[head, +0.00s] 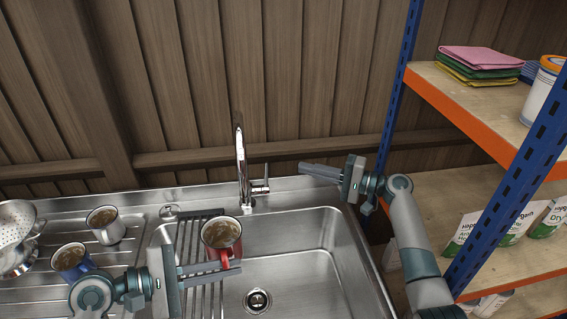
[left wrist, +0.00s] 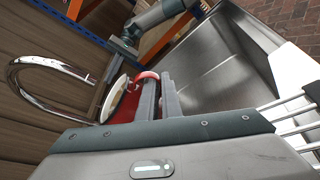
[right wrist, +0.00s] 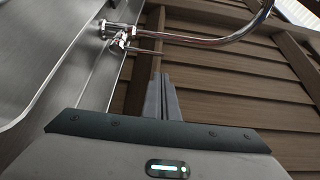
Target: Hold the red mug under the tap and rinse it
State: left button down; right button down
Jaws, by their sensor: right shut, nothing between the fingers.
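The red mug (head: 222,254) is upright over the left part of the sink, in front of the tap (head: 241,165). Its inside looks brown and dirty. My left gripper (head: 238,267) is shut on the mug's handle; the red handle (left wrist: 147,75) shows at the fingers in the left wrist view. The tap's lever (head: 260,187) sticks out to the right of its base. No water stream is visible. My right gripper (head: 304,170) is shut and empty, right of the lever and apart from it. The right wrist view shows the lever (right wrist: 148,51) beyond its fingers.
The sink basin (head: 300,238) is empty, with a drain (head: 257,300). A white mug (head: 106,225) and a blue mug (head: 72,259) stand on the drainboard at left, beside a metal colander (head: 14,225). A shelf rack (head: 455,112) stands close at right.

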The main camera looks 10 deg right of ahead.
jog(key=x, duration=1)
jog(key=shift+s, duration=0.15)
jog(key=shift+s+n+y, duration=0.4)
jog(key=shift+s+n, duration=0.2)
jog(key=shift+s, duration=0.5)
jog(key=v, duration=1)
jog(key=shift+f, duration=0.35)
